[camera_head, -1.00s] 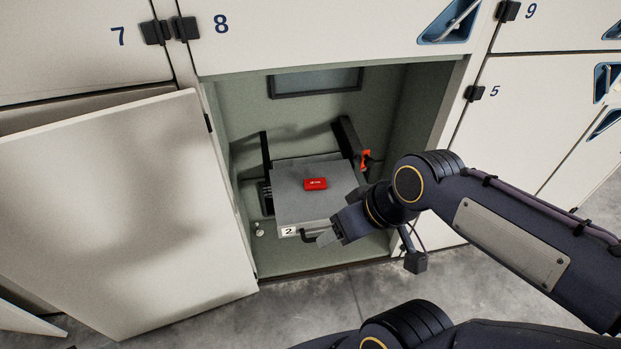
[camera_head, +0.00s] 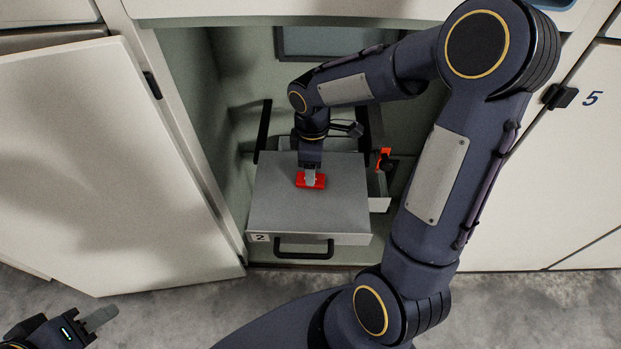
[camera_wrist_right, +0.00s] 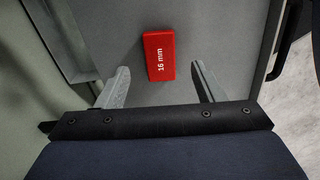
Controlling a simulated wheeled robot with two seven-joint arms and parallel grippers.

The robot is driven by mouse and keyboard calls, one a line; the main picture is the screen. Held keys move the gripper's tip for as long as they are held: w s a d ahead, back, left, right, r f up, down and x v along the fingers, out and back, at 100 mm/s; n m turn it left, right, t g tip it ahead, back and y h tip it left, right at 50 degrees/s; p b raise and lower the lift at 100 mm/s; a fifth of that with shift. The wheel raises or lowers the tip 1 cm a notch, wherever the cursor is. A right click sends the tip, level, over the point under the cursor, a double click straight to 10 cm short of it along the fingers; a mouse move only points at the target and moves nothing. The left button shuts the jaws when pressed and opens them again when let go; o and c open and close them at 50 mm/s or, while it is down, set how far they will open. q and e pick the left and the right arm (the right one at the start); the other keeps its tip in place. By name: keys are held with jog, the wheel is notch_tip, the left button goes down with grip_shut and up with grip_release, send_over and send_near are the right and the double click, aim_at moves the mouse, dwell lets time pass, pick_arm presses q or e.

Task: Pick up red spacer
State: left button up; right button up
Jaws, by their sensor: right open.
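The red spacer (camera_head: 318,182) lies flat on the grey top of a drawer unit (camera_head: 280,210) inside the open locker. In the right wrist view the spacer (camera_wrist_right: 160,57) shows the print "16 mm". My right gripper (camera_head: 311,176) reaches down over the spacer and hides part of it in the head view. In the wrist view my right gripper (camera_wrist_right: 159,68) is open, with the spacer lying between and beyond its fingertips. I cannot tell how high it is above the spacer. My left gripper (camera_head: 100,318) is at the bottom left, far from the spacer; its finger opening is not clear.
The drawer unit has a black handle (camera_head: 304,250) and a label "2" (camera_head: 261,238). Dark rails flank it. An orange-red part (camera_head: 383,158) is at its right. The locker's open door (camera_head: 110,170) stands at the left.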

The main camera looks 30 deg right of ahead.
aim_at(320, 178)
notch_tip(320, 178, down, 5)
jog(key=shift+w+a+r+b, duration=0.1)
jog(key=shift+a+r+b, duration=0.1)
jog(key=shift+b, duration=0.25)
jog(key=c, duration=1.1)
